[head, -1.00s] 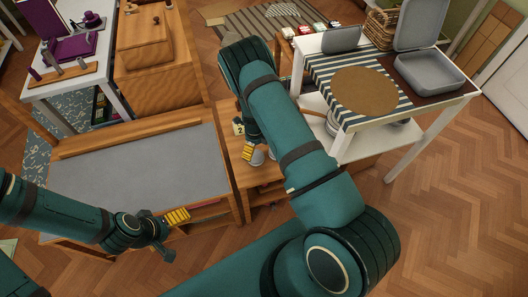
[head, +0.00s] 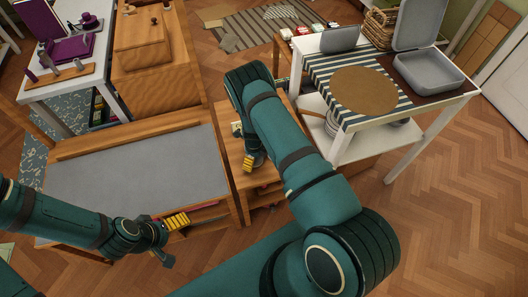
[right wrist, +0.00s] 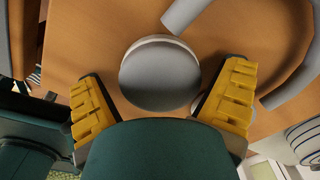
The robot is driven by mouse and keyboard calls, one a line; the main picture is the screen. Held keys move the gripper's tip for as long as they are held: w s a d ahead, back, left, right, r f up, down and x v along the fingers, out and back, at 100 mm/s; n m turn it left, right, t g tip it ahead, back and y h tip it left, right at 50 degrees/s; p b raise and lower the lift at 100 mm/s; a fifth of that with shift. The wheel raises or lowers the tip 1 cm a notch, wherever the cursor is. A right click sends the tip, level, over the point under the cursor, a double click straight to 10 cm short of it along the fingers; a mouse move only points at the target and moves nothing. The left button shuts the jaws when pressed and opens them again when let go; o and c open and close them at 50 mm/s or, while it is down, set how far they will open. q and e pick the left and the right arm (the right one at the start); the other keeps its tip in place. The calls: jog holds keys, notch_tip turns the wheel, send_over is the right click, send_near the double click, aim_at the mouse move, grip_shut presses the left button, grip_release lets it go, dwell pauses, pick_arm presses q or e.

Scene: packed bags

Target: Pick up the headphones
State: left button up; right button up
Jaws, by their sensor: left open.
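The headphones show in the right wrist view as a round grey ear cup (right wrist: 160,76) with a pale rim and a wide curved grey band beside it. They lie on a wooden surface (right wrist: 95,35). My right gripper (right wrist: 162,92) is open, its yellow-padded fingers on either side of the ear cup with small gaps. In the head view the right gripper (head: 252,160) is low over the small wooden table (head: 262,178), and the headphones are hidden behind it and the arm. My left gripper (head: 177,222) is open and empty, in front of the grey-topped bench.
A grey-topped wooden bench (head: 140,165) stands left of the small table. A white table (head: 425,108) with a striped runner, round brown mat (head: 364,90) and open grey case (head: 430,72) stands right. Floor at the right is clear.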

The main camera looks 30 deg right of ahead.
jog(key=c, duration=0.9)
notch_tip(320, 180, up, 10)
jog(key=shift+p, duration=0.9)
jog(key=shift+a+r+n, duration=0.1)
jog(key=shift+r+n, duration=0.3)
jog(key=s+a+r+n, duration=0.3)
jog(key=r+n, duration=0.4)
jog(key=n, duration=0.2)
jog(key=s+a+r+n, duration=0.3)
jog(key=r+n, duration=0.4)
jog(key=n, duration=0.3)
jog(key=s+a+r+n, duration=0.3)
jog(key=r+n, duration=0.5)
jog(key=n, duration=0.2)
jog(key=shift+a, duration=0.1)
